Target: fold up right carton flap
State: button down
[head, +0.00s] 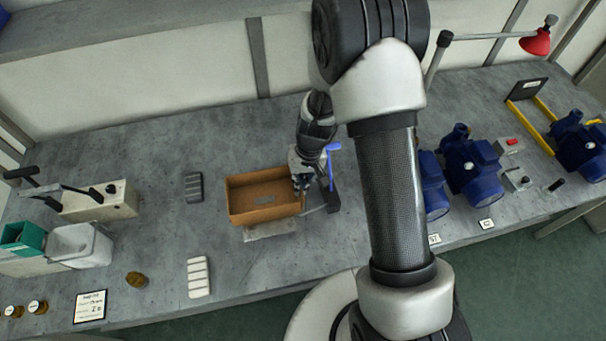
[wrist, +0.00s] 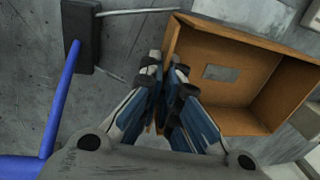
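The open brown carton (head: 240,212) stands on the grey bench in the head view, with a small grey plate on its floor. It also shows at the right of the wrist view (wrist: 245,95). My gripper (head: 301,180) is at the carton's right side, pointing down. In the wrist view my gripper's fingers (wrist: 167,75) are close together, one on each side of the carton's edge. A thin brown strip, the right carton flap (wrist: 157,122), shows between them. The fingers hide most of this flap, so its angle is not clear.
A blue handle on a dark base (head: 333,158) stands close to the right of my gripper; it also shows in the wrist view (wrist: 62,100). Blue pumps (head: 470,165) stand further right. A dark ribbed pad (head: 194,187) and a pale one (head: 198,277) lie left of the carton.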

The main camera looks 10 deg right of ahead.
jog(key=shift+a+r+h+p, duration=0.3)
jog(key=shift+h+p, duration=0.4)
jog(key=shift+p, duration=1.15)
jog(key=shift+a+f+h+p, duration=0.15)
jog(key=shift+f+h+p, duration=0.15)
jog(key=shift+p, duration=0.35)
jog(key=c, duration=1.8)
grip_release()
jog(key=shift+c, duration=0.2)
notch_tip(320, 180, up, 12)
jog(key=shift+a+r, duration=0.1)
